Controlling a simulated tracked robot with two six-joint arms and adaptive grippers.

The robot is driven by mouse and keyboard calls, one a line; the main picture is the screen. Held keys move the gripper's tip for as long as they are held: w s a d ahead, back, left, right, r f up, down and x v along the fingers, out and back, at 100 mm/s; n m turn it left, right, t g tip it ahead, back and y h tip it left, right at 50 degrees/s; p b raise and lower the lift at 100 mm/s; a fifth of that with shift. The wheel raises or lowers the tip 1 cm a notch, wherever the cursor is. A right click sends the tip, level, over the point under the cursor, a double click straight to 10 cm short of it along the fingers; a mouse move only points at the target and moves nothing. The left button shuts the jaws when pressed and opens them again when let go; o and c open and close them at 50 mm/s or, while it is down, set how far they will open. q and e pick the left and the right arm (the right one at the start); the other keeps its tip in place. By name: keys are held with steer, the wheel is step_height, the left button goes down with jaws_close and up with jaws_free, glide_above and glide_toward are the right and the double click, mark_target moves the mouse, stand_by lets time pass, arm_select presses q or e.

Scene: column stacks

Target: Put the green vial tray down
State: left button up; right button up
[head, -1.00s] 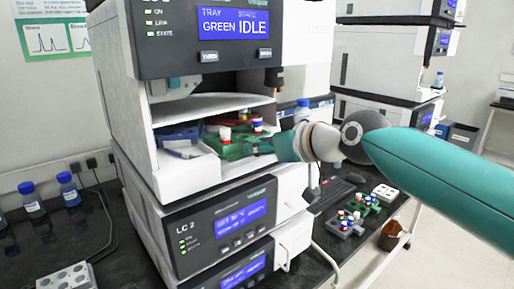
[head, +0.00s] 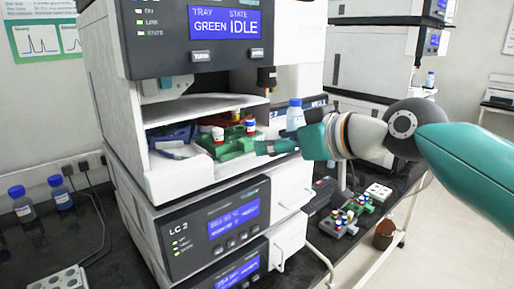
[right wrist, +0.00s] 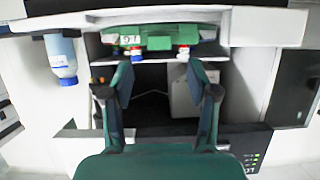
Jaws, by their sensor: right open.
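The green vial tray (head: 228,147) sits on the floor of the open compartment in the instrument stack, near its front right. It carries a few vials, with red and blue caps showing. In the right wrist view the tray (right wrist: 152,36) appears upside down at the top, with a white label on its front. My right gripper (head: 268,147) is just right of the tray in the head view. In the right wrist view its fingers (right wrist: 160,72) are spread with nothing between them, apart from the tray. My left gripper is not in view.
A blue item (head: 174,136) lies left of the tray in the compartment. A shelf (head: 205,109) is close above. A blue-liquid bottle (head: 295,114) stands right of the compartment. A grey rack with vials (head: 338,226) is on the dark bench below.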

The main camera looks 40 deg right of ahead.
steer(key=v, duration=0.4)
steer(key=shift+s+r, duration=0.15)
steer(key=shift+s, duration=0.25)
